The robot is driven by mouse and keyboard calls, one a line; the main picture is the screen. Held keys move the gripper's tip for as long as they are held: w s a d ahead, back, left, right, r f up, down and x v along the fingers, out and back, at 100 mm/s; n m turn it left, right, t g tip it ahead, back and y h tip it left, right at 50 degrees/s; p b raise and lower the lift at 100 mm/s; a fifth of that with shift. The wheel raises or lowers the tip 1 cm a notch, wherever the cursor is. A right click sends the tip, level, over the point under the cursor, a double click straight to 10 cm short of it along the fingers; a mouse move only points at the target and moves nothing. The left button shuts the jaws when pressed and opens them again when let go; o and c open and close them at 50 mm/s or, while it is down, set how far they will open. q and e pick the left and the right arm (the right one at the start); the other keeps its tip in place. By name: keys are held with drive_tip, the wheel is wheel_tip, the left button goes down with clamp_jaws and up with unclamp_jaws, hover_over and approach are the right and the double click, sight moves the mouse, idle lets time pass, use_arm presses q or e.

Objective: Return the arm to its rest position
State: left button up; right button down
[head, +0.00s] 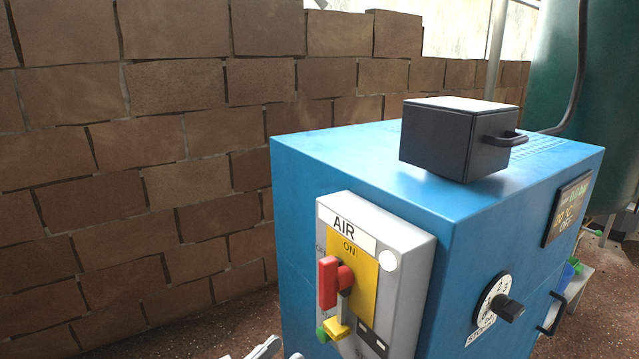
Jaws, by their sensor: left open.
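My left gripper (281,352) shows only at the bottom edge, as pale fingertips that are apart. It is open, with nothing seen between the fingers, and the rest of it is out of frame. It is low and to the left of the grey AIR switch box (405,260) on the blue cabinet (300,225). The box has a yellow plate marked ON, a red lever (327,283) and a yellow piece (337,328) below it. The fingers look apart from the box. My right gripper is not in view.
A black case (440,145) with a side handle sits on the cabinet top. A round dial (490,300), a small display (567,209) and a black handle (552,313) are on the right face. A brick wall (130,190) stands behind, and a green tank (575,85) stands back right.

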use_arm(q)
drive_tip(key=s+a+f+n+g+y, duration=0.25)
drive_tip(key=s+a+f+y, duration=0.35)
drive_tip(key=s+f, duration=0.3)
drive_tip(key=s+a+f+n+g+y, duration=0.25)
drive_tip(key=s+a+f+y, duration=0.3)
drive_tip(key=f, duration=0.45)
wheel_tip(320, 180, up, 13)
drive_tip(key=s+a+p, duration=0.2)
drive_tip(key=p, duration=1.4)
drive_tip(key=shift+s, duration=0.2)
drive_tip(key=shift+a+f, duration=0.1)
